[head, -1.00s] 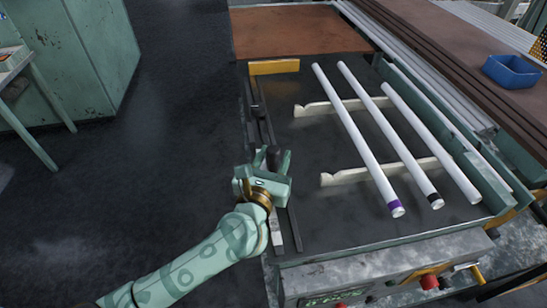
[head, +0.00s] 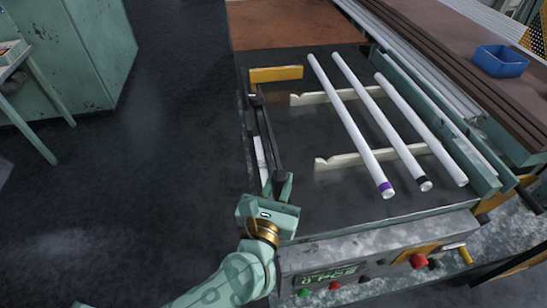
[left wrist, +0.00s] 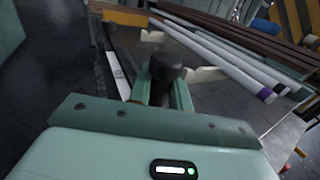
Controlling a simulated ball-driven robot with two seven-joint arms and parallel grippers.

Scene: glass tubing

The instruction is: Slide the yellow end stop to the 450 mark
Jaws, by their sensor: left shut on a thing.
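The yellow end stop (head: 276,74) is a flat bar across the far left of the dark machine bed (head: 330,215). In the left wrist view it shows at the top (left wrist: 124,17). A long dark rod (head: 267,130) runs from near it toward me. My left gripper (head: 279,184) is at the bed's near left and is shut on a black knob (left wrist: 166,68) at the near end of that rod. The pale scale strip (head: 261,160) lies left of the rod; it also shows in the left wrist view (left wrist: 119,78). Its marks are too small to read. My right gripper is not in view.
Three white tubes (head: 348,122) lie on two pale notched supports (head: 338,163), right of the stop. The control panel (head: 375,262) with a red button (head: 418,261) is at the near edge. A blue tray (head: 500,61) sits at the right. Open floor lies left.

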